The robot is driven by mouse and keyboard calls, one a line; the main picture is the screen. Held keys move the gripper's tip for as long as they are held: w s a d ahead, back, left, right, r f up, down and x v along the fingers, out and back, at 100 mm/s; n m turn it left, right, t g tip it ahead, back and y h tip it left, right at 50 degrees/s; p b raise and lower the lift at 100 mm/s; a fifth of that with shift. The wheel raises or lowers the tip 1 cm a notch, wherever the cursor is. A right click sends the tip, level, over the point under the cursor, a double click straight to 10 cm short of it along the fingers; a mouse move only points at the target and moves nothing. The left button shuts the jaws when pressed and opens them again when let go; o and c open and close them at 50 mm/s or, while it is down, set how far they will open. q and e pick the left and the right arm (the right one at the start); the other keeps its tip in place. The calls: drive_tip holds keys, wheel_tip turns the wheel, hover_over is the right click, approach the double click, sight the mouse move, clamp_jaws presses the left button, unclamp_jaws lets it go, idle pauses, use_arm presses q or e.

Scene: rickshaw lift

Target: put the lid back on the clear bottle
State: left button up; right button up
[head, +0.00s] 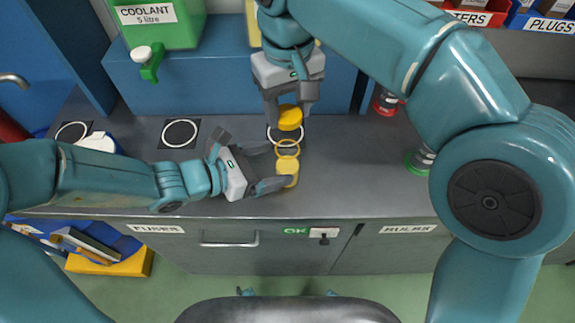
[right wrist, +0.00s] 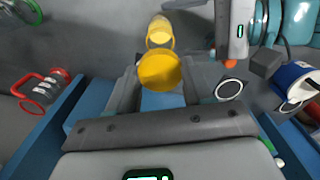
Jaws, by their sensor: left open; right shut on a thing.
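The clear bottle (head: 287,166) has yellow rings near its mouth and yellow inside. It stands on the dark bench in the head view and also shows behind the lid in the right wrist view (right wrist: 160,30). The yellow lid (head: 290,118) is between the fingers of my right gripper (head: 289,110), which is shut on it. The lid is held above and a little behind the bottle mouth; it also shows in the right wrist view (right wrist: 160,71). My left gripper (head: 279,166) is open, its fingers on either side of the bottle. Contact with the bottle cannot be told.
A green coolant can (head: 160,25) sits on a blue box (head: 185,75) behind the bench. A white-ringed pad (head: 180,134) lies at left. A red item (head: 386,101) and a green-based jar (head: 421,160) stand at right. The front bench between them is fairly clear.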

use_arm(q)
drive_tip(key=shift+x, duration=2.25)
drive_tip(key=c, duration=1.5)
use_arm(e)
drive_tip(key=shift+f, duration=0.1)
hover_over(288, 137)
drive_tip(key=s, duration=0.2)
drive_tip(key=shift+f, duration=2.4)
drive_tip(key=shift+f, duration=0.9)
drive_tip(key=shift+f, duration=0.55)
